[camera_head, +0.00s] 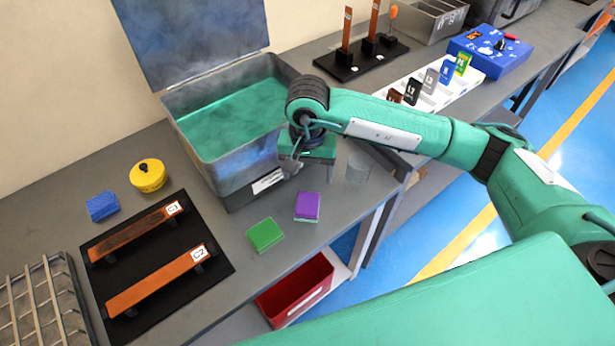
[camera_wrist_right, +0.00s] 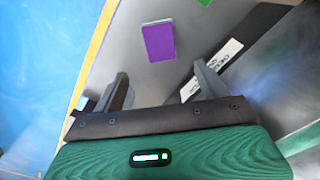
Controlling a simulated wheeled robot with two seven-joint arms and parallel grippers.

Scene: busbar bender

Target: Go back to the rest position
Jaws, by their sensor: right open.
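My right gripper (camera_head: 307,166) hangs over the table by the front right corner of the metal tank (camera_head: 232,180), with its arm coming in from the right. In the right wrist view its two fingers (camera_wrist_right: 160,88) are spread with nothing between them. A purple sponge (camera_head: 307,206) lies on the table in front of the gripper; it also shows beyond the fingers in the wrist view (camera_wrist_right: 158,42). A green sponge (camera_head: 265,235) lies to its left. My left gripper does not show.
The tank's lid (camera_head: 195,40) stands open over teal liquid. A clear beaker (camera_head: 359,166) is close to my right gripper. Bars on a black board (camera_head: 215,262), a yellow round container (camera_head: 148,175) and a blue sponge (camera_head: 102,206) are left. A red bin (camera_head: 296,289) sits below.

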